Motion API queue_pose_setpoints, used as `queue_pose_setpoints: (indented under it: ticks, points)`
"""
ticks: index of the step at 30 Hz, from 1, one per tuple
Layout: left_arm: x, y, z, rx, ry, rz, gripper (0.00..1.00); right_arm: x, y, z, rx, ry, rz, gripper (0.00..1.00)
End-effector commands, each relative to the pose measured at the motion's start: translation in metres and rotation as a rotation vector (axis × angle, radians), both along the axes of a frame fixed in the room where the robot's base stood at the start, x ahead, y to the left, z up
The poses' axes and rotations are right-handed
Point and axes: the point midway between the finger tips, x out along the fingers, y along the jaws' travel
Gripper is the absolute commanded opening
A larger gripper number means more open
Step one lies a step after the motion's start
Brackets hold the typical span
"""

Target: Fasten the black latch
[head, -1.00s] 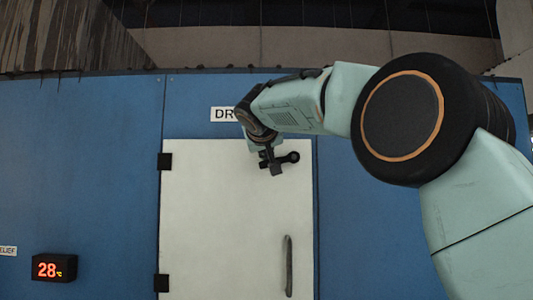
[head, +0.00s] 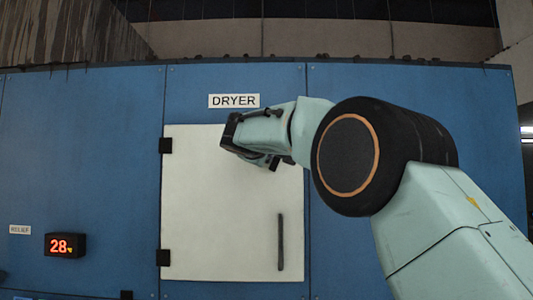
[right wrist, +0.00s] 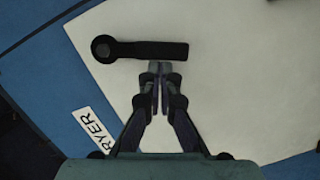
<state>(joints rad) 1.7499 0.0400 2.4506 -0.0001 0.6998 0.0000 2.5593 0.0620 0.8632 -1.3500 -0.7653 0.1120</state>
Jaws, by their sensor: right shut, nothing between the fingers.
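The black latch (right wrist: 145,50) is a dark bar with a round pivot at its left end in the right wrist view. The pivot sits near a corner of the white door (head: 210,220), and the bar lies over the door's face. In the head view my right arm hides most or all of the latch. My right gripper (right wrist: 155,68) is shut and empty. Its fingertips are close beside the bar, near its middle; I cannot tell whether they touch. My left gripper is not in view.
A DRYER label (head: 234,101) is above the door on the blue cabinet (head: 80,150). A dark vertical handle (head: 280,242) is low on the door's right side. Black hinges (head: 165,146) are on its left. A red display (head: 65,245) reads 28 at lower left.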

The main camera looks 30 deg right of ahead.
Motion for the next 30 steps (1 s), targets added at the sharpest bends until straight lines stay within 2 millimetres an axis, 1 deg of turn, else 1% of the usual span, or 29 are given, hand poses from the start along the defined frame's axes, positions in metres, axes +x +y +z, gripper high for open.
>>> queue_pose_setpoints:
  ticks: [1, 3, 10, 15, 30]
  points:
    - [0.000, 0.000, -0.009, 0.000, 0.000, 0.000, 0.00, 0.002, -0.002, -0.008, -0.036, 0.022, -0.001, 0.00]
    - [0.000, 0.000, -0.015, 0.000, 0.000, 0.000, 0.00, 0.003, -0.005, -0.012, -0.088, 0.054, -0.002, 0.00]
    - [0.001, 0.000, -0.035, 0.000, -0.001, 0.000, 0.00, 0.004, -0.013, -0.021, -0.233, 0.145, -0.001, 0.00]
    - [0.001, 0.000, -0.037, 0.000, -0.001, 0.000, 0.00, 0.004, -0.016, -0.021, -0.276, 0.174, -0.001, 0.00]
    - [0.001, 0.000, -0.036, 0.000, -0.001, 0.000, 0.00, 0.000, -0.018, -0.021, -0.271, 0.174, -0.001, 0.00]
